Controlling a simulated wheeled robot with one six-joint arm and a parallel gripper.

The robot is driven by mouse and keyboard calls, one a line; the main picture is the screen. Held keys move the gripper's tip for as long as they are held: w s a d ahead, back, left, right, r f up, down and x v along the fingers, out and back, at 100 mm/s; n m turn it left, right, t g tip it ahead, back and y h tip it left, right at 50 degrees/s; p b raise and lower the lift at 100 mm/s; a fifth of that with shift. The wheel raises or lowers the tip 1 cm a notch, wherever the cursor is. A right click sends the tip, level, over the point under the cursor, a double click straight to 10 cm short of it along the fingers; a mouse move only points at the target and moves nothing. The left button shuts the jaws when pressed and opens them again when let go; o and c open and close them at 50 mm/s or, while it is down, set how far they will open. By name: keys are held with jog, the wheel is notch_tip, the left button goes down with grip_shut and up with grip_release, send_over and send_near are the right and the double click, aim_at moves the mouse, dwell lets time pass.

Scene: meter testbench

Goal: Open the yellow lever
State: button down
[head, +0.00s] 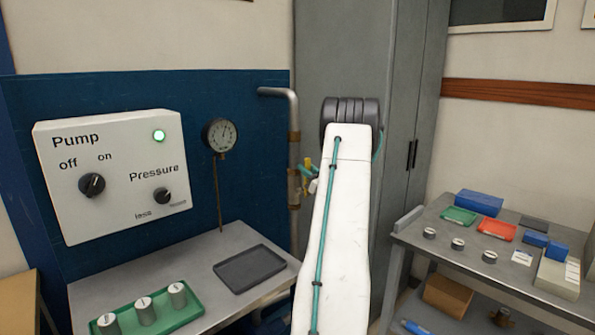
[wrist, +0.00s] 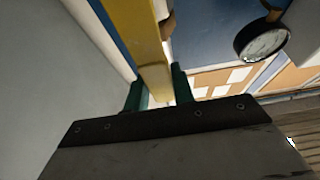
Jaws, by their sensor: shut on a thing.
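The yellow lever (wrist: 143,40) runs down from the top of the wrist view to between the two green fingers of my gripper (wrist: 159,86). The fingers are closed around its end, one on each side. In the head view a small piece of the yellow lever (head: 309,163) shows beside the vertical pipe (head: 294,150), just left of my white arm. My arm hides most of the gripper there, so the grip is clear only in the wrist view.
A pressure gauge (head: 220,135) is left of the pipe, by the pump panel (head: 112,172) with its green light on. Below are a dark tray (head: 249,268) and a green tray (head: 190,312) with weights. A cluttered bench (head: 420,240) stands right.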

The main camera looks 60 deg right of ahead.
dwell(0.3)
jog(key=c, duration=1.2)
grip_release()
jog(key=shift+a, duration=0.1)
jog(key=v, duration=0.7)
jog(key=shift+s+a+f, duration=0.1)
jog(key=shift+s+f, duration=0.05)
jog(key=shift+s, duration=0.2)
